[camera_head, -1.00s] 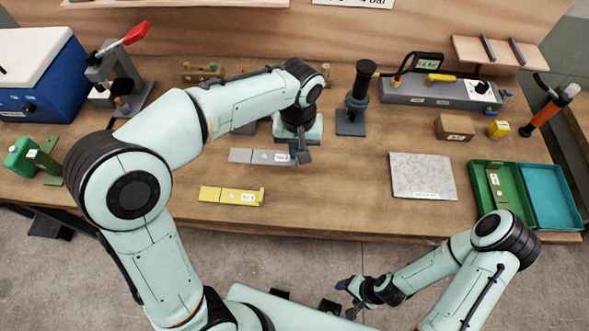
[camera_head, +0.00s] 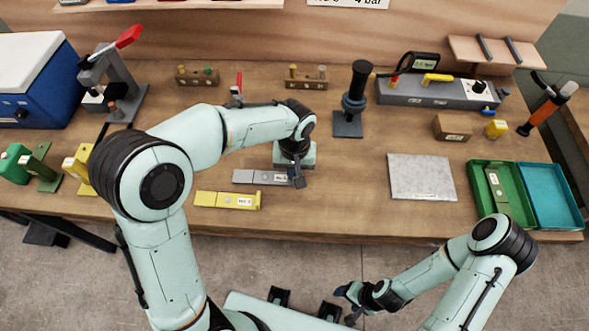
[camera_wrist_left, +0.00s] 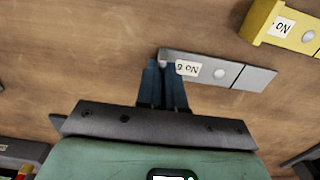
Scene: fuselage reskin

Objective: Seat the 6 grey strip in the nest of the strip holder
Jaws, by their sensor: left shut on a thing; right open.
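The grey strip (camera_head: 256,177), with a white label reading No 6, is held by its labelled end. It also shows in the wrist view (camera_wrist_left: 218,72), lying level and stretching to the right from the fingers. My left gripper (camera_head: 298,181) is shut on that end; its dark blue fingers show in the wrist view (camera_wrist_left: 165,72). I cannot tell whether the strip touches the table. My right gripper (camera_head: 345,300) is open and empty, in front of the table. I cannot single out the strip holder; my left arm covers part of the bench behind the strip.
A yellow strip (camera_head: 226,200) lies just in front of the grey one. A grey plate (camera_head: 420,177) and a green tray (camera_head: 480,193) are to the right. A dark upright tool (camera_head: 355,95) stands behind. Yellow (camera_head: 80,168) and green (camera_head: 42,167) brackets stand left.

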